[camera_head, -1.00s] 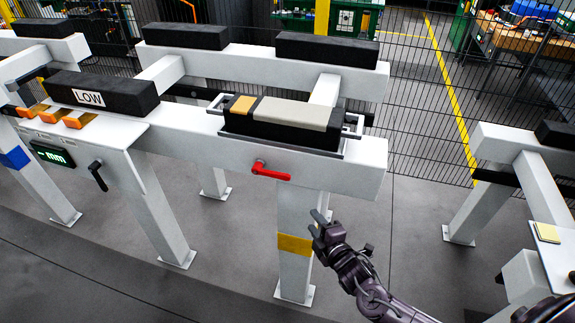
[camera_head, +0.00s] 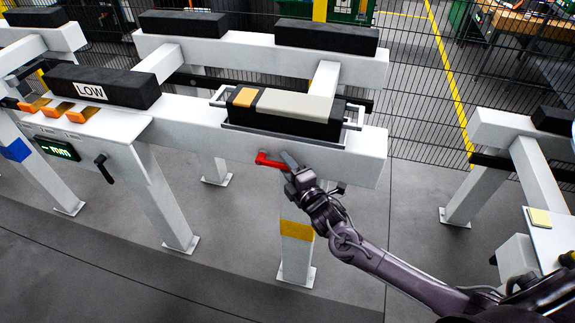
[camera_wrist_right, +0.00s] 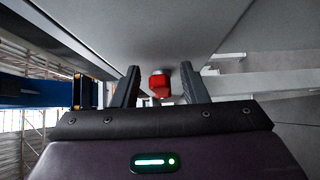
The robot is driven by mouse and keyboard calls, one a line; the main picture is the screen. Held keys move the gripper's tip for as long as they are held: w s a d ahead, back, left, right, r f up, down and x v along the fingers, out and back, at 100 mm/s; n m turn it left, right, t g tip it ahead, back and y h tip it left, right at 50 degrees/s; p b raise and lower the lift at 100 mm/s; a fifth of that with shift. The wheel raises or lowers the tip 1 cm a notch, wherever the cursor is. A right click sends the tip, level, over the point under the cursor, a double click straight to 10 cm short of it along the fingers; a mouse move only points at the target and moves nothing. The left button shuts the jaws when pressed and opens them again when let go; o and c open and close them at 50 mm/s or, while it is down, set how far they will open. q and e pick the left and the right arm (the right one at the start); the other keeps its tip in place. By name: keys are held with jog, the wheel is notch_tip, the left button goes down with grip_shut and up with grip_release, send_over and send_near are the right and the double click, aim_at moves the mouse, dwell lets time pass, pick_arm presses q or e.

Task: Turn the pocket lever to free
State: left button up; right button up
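The red pocket lever (camera_head: 268,160) is on the front face of the white beam, below the black and grey pocket block (camera_head: 290,106). Its handle points left in the head view, and its right part is hidden behind my right gripper (camera_head: 288,165). In the right wrist view the red lever (camera_wrist_right: 160,86) shows end-on between the two fingers of my right gripper (camera_wrist_right: 160,88). The fingers stand apart with gaps on both sides of the lever, so the gripper is open around it. My left gripper is not in view.
A black block marked LOW (camera_head: 103,88) lies on the beam to the left, above a black lever (camera_head: 104,168) and a green display (camera_head: 58,148). A yellow-banded leg (camera_head: 296,231) stands below the red lever. Another white frame (camera_head: 470,180) stands at the right.

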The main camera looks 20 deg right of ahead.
grip_shut()
dwell(0.3)
